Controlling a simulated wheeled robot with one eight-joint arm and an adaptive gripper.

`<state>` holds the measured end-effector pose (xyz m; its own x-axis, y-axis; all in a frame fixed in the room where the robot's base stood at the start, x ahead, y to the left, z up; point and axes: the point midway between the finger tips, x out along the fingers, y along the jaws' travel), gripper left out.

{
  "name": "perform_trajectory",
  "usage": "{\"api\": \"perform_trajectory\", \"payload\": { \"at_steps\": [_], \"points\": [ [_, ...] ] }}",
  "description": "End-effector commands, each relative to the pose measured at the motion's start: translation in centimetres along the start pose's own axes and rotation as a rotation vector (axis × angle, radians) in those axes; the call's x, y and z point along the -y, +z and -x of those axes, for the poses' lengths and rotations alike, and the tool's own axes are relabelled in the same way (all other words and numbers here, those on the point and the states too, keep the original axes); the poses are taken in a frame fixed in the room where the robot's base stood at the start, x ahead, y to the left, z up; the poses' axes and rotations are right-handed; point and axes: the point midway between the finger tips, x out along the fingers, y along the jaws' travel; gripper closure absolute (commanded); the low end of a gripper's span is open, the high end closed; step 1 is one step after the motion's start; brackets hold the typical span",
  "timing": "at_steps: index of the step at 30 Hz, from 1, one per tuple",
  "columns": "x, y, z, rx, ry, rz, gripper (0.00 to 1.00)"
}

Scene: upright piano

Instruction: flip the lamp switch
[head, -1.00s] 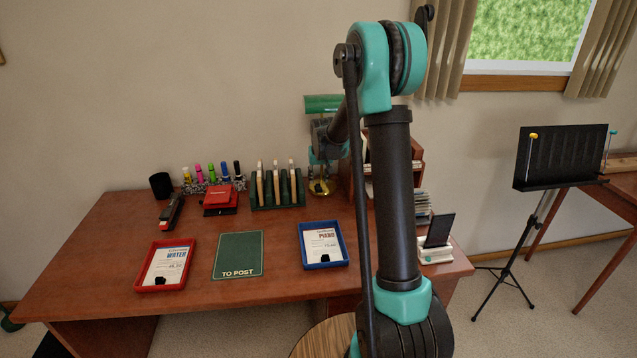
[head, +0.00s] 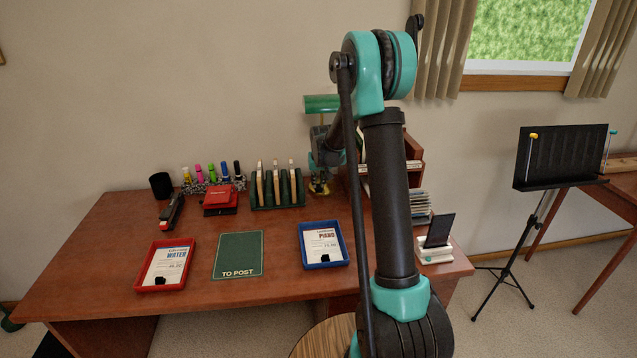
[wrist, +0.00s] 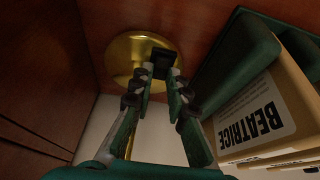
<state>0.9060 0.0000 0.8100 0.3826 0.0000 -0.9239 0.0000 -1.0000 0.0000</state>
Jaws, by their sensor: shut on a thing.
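The desk lamp has a green shade (head: 321,103) and stands at the back of the desk. Its round brass base (wrist: 122,62) shows in the wrist view, with a small black switch (wrist: 163,60) at its right side. My gripper (wrist: 160,82) points down at the base, with its fingertips close together at the black switch, shut on it. In the head view my gripper (head: 319,176) is in front of the lamp and hides most of its stem and base. I cannot tell which way the switch is set.
A wooden organizer (head: 413,150) is close on the right. Red and blue trays (head: 325,264) lie in front.

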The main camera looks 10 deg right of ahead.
Motion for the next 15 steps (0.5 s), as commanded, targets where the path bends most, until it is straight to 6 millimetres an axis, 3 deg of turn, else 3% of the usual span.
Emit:
{"api": "perform_trajectory", "payload": {
  "at_steps": [15],
  "points": [
    [0.0, -0.48, -0.12, 0.133, 0.0, 0.0, 1.0]
  ]
}}
